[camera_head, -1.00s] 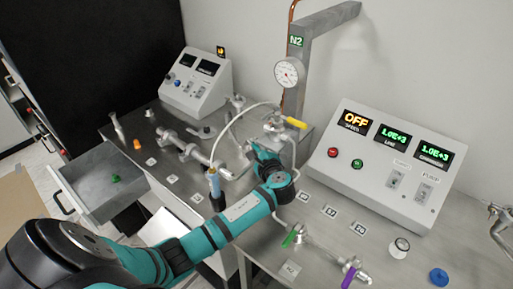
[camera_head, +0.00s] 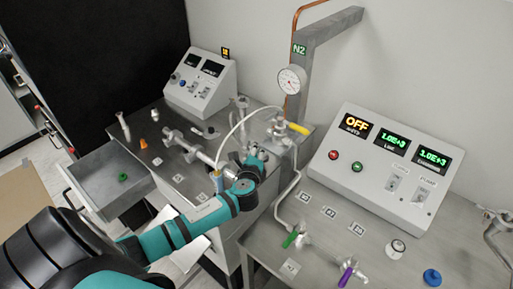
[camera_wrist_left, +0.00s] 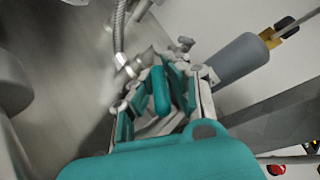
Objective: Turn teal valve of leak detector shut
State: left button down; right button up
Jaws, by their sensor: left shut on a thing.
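My left gripper (camera_head: 254,158) is at the back middle of the bench, by the metal tubing below the yellow-handled valve (camera_head: 298,128). In the left wrist view, a teal valve handle (camera_wrist_left: 160,92) sits between the fingers of this gripper (camera_wrist_left: 158,98), which is shut on it. My right gripper is in neither view.
A control console (camera_head: 380,160) reading OFF stands at the right, a smaller console (camera_head: 201,80) at the back left. A pressure gauge (camera_head: 291,80) hangs on a grey post. Green (camera_head: 289,239) and purple (camera_head: 346,275) valve handles stand in front.

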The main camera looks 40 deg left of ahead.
pick_arm(q)
jog(key=c, duration=1.3)
grip_release()
jog(key=shift+s, duration=0.15)
jog(key=v, duration=1.2)
